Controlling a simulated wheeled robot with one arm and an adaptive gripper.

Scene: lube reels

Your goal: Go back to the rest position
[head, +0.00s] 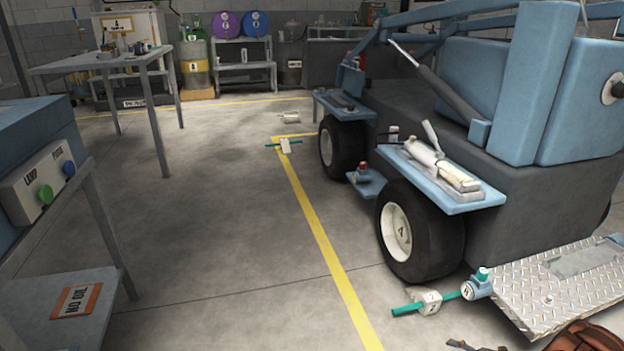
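The task names no object. My gripper and arm do not show in the head view, so I cannot see whether it is open, shut or holding anything. A blue wheeled vehicle (420,138) stands on the right, with a fender shelf (472,203) carrying a white tool. A diamond-plate step (560,290) is at its lower right.
A blue cabinet (30,125) with green and blue buttons is at the left, near a table (95,62). A wheel chock (430,302) with a teal bar lies by the near wheel. Brown leather-like material (585,338) is at the lower right. Purple and blue reels (240,24) stand at the back.

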